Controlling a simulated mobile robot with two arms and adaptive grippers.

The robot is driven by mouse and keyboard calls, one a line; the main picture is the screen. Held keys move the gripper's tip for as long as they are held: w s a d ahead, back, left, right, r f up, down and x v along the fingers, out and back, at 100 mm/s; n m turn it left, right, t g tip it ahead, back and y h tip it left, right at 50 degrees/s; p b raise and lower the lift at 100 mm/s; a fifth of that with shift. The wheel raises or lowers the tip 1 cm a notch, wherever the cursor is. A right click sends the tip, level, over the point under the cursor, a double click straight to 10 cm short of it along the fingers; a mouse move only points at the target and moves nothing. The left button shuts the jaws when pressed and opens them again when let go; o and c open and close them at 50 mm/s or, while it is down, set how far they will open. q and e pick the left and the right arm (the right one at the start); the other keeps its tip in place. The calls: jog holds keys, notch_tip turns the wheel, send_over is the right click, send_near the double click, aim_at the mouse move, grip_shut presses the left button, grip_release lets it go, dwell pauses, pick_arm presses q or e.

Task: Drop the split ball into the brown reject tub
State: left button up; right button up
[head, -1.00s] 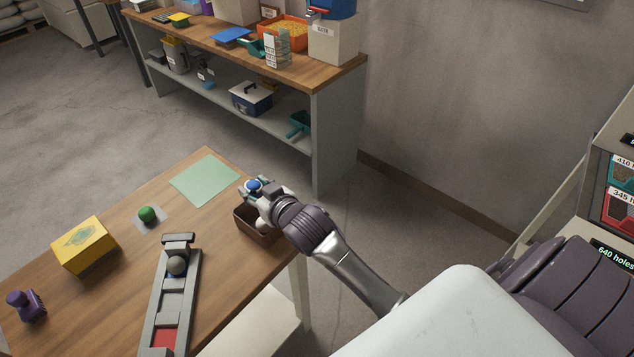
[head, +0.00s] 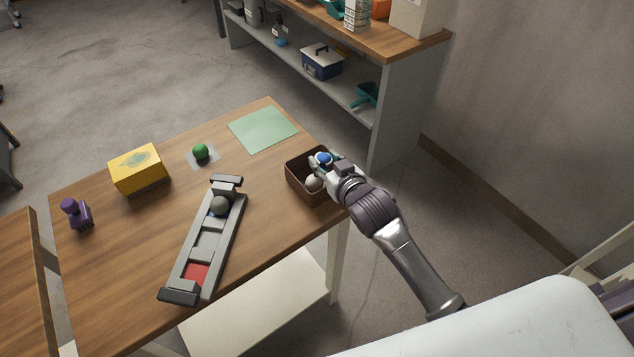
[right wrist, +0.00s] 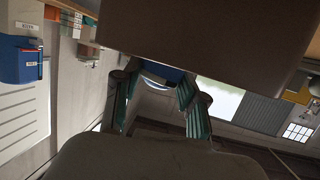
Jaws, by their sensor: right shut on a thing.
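The brown tub (head: 297,178) stands near the right end of the wooden table. My right gripper (head: 323,160) is at the tub's back right rim, its teal fingers shut on a blue ball (head: 322,158). No split shows on the ball from here. In the right wrist view, the blue ball (right wrist: 160,70) sits between the fingers, partly hidden by a large brown surface, probably the tub wall. A pale ball (head: 313,183) lies inside the tub. My left gripper is out of view.
A grey track (head: 207,243) with a dark grey ball (head: 220,205) lies left of the tub. A shelf unit (head: 405,95) stands beyond.

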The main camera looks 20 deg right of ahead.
jog(key=o, duration=1.2)
jog(key=v, duration=1.2)
jog(key=s+d+f+g+h, duration=0.1)
jog(key=s+f+g, duration=0.45)
jog(key=s, duration=0.45)
jog(key=s+d+f+g+h, duration=0.1)
jog(key=s+f+g, duration=0.45)
jog(key=s, duration=0.55)
notch_tip(320, 180, down, 24)
jog(key=g, duration=0.1)
jog(key=s+d+f+g, duration=0.1)
jog(key=s+d+f, duration=0.1)
jog(key=s+f, duration=1.5)
jog(key=shift+s+d+f+n, duration=0.25)
jog(key=shift+f+n, duration=0.05)
jog(key=shift+f, duration=0.15)
